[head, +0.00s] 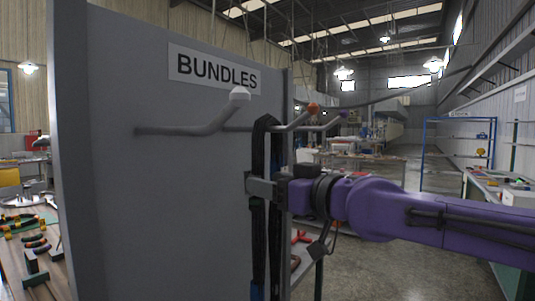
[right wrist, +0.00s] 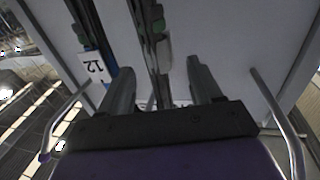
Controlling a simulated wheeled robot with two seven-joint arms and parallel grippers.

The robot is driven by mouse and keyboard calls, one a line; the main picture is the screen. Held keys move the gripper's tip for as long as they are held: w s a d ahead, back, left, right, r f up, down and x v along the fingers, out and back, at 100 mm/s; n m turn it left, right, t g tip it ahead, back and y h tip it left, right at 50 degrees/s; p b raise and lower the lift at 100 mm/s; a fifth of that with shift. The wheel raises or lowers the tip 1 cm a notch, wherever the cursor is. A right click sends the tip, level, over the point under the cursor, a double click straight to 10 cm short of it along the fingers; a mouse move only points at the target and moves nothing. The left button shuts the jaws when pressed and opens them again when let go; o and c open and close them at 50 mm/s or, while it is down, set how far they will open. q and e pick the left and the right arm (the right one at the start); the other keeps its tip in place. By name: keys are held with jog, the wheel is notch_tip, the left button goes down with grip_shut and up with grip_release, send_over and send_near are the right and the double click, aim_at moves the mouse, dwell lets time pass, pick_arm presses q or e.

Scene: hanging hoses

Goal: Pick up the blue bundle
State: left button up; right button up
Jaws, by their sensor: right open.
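A dark hose bundle (head: 259,150) hangs in a long loop from a hook on the grey panel. A little blue shows low on it at the bottom edge of the head view. My right gripper (head: 261,188) is at the bundle's upper part, below the hook. In the right wrist view my right gripper (right wrist: 160,68) is open. One dark strand (right wrist: 147,25) with green parts runs between its fingers in the picture; another strand with a blue edge (right wrist: 105,42) passes beside the left finger. I cannot tell whether the fingers touch them. My left gripper is not in view.
The grey panel (head: 150,210) carries a BUNDLES sign (head: 214,72) and rods with white (head: 239,96), orange (head: 313,108) and purple tips. A 12 label (right wrist: 92,67) shows in the wrist view. A cluttered bench (head: 30,245) stands left; open floor lies right.

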jog(key=p+x, duration=0.3)
jog(key=x, duration=0.3)
jog(key=shift+w, duration=0.1)
jog(key=shift+w+a+f, duration=0.2)
jog(key=shift+w+f, duration=0.05)
jog(key=shift+s+d, duration=0.1)
grip_shut()
jog(key=shift+r, duration=0.15)
